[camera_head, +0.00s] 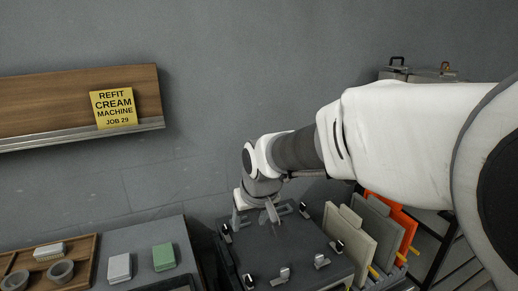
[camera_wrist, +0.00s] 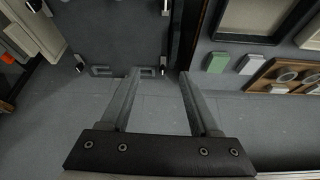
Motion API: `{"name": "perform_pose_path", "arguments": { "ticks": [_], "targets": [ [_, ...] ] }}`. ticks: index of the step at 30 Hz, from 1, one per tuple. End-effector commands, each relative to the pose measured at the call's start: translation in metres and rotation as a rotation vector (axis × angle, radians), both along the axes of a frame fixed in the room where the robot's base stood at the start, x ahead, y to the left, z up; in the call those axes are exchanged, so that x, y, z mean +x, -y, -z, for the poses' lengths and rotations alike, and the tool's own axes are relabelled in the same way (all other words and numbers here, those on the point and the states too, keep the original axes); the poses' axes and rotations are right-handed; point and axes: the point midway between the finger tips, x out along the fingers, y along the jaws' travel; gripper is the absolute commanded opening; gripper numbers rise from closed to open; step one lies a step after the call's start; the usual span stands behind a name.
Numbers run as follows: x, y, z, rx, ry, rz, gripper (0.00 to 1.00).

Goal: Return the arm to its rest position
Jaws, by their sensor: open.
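My white and grey arm (camera_head: 390,140) reaches in from the right of the head view and bends down at the wrist. My gripper (camera_head: 255,213) hangs at the back left part of a dark flat-topped unit (camera_head: 290,248) with small metal clamps around its edge. In the wrist view my gripper (camera_wrist: 160,75) has its two fingers spread apart, with nothing between them. The fingertips overlap the unit's edge (camera_wrist: 120,45) in that view. I cannot tell whether they touch it.
Grey panels (camera_head: 345,240) and an orange panel (camera_head: 403,220) stand upright right of the unit. At left are a green block (camera_head: 163,257), a white block (camera_head: 119,268) and a wooden tray (camera_head: 84,245) with bowls. A yellow sign (camera_head: 114,108) hangs on a wall board (camera_head: 45,100). Cases (camera_head: 430,75) sit behind my arm.

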Motion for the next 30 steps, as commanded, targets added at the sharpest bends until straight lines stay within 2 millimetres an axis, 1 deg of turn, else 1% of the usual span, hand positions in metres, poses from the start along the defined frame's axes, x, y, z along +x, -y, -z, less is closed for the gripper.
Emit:
{"name": "perform_pose_path", "arguments": {
  "ticks": [1, 3, 6, 10, 15, 18, 22, 25, 30],
  "targets": [
    [-0.01, 0.02, -0.022, 0.004, 0.01, 0.03, 0.62],
    [-0.026, 0.043, -0.039, 0.005, 0.014, 0.066, 0.62],
    [-0.051, 0.073, -0.06, 0.007, 0.02, 0.116, 0.62],
    [-0.087, 0.108, -0.082, 0.008, 0.027, 0.182, 0.62],
    [-0.136, 0.145, -0.1, 0.008, 0.036, 0.267, 0.62],
    [-0.162, 0.161, -0.105, 0.009, 0.042, 0.312, 0.62],
    [-0.187, 0.173, -0.106, 0.009, 0.047, 0.352, 0.62],
    [-0.198, 0.178, -0.105, 0.008, 0.046, 0.372, 0.62],
    [-0.204, 0.18, -0.103, 0.007, 0.045, 0.381, 0.62]
  ]
}}
